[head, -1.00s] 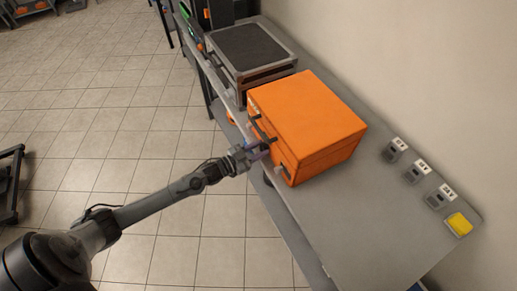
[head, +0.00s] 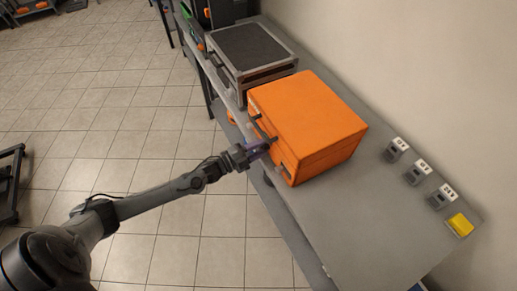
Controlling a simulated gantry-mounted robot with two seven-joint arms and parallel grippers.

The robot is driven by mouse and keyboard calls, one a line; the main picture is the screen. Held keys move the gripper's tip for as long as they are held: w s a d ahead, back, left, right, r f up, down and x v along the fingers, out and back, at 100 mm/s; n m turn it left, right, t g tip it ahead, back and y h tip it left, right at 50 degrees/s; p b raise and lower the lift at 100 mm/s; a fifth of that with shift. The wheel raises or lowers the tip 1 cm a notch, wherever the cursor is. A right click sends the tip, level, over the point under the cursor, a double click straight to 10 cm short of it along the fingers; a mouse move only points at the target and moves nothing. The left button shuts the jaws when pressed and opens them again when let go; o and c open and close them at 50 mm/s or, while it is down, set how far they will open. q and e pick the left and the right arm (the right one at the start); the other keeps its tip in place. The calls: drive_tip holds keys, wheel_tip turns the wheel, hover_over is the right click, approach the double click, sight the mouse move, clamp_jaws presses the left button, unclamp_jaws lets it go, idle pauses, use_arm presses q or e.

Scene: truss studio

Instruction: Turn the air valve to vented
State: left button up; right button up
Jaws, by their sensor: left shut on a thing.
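An orange case (head: 308,118) sits on the grey bench (head: 360,215), with dark latches or handles on its front side. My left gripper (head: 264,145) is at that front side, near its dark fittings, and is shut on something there. The gripped part is small and mostly hidden by the fingers, so I cannot tell whether it is the air valve or a handle. My right gripper is not in view.
A grey frame with a dark top (head: 250,50) stands behind the case. Several small labelled grey holders (head: 417,172) line the bench's right side by the wall, with a yellow block (head: 460,224) at the end. The front right bench top is clear. Tiled floor lies left.

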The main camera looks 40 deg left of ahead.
use_arm(q)
drive_tip(key=shift+m, duration=1.2)
drive_tip(key=shift+r, duration=0.1)
drive_tip(key=o, duration=1)
drive_tip(key=shift+o, duration=0.2)
drive_tip(key=p+v, duration=0.1)
drive_tip(key=v, duration=0.9)
drive_tip(key=shift+s+a, duration=0.3)
drive_tip(key=shift+s, duration=0.05)
